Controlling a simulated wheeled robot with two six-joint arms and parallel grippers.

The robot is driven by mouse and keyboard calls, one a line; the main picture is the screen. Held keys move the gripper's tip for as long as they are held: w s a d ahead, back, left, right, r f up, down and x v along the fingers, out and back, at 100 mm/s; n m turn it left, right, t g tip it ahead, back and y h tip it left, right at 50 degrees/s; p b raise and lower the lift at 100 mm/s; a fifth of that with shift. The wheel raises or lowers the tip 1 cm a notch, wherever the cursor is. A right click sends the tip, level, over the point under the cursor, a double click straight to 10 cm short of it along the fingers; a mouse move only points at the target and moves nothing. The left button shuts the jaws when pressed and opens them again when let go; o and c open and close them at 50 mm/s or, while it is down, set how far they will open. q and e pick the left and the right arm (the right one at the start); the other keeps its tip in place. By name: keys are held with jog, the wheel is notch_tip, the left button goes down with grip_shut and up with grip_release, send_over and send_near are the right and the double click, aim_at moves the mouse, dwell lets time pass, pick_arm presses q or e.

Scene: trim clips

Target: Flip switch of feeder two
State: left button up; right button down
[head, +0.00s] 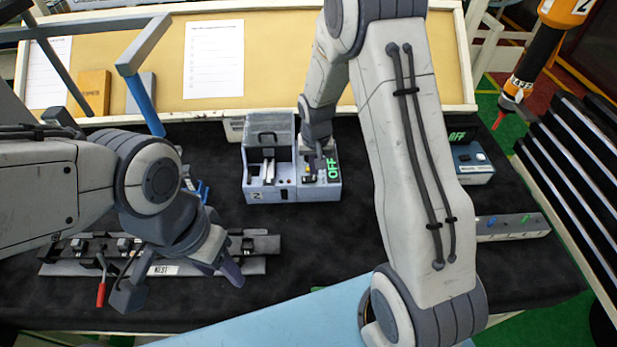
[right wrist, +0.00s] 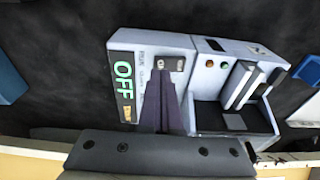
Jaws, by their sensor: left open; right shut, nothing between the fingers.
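Feeder two (head: 262,190), a grey-blue box marked 2, stands at the back middle of the table. Its control panel shows a lit green OFF (head: 334,168), also readable in the right wrist view (right wrist: 124,82). My right gripper (head: 309,172) is shut and empty, reaching down over this panel. In the right wrist view its fingertips (right wrist: 170,78) are at the small switch plate (right wrist: 171,63); they hide part of it, and I cannot tell whether they touch. My left gripper (head: 182,284) is open and empty above the rail fixture at the front left.
The rail fixture (head: 200,268) has a NEST label and a red-handled clamp (head: 101,294). Another blue box (head: 472,165) with an OFF display stands to the right, behind a grey strip (head: 513,228) with coloured clips. A dark slatted rack (head: 575,165) borders the right side.

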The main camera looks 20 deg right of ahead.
aim_at(314, 178)
jog(key=shift+f+b, duration=0.7)
jog(key=shift+f, duration=0.25)
dwell(0.6)
jog(key=shift+r, duration=0.2)
jog(key=shift+r+p, duration=2.75)
jog(key=shift+r, duration=0.65)
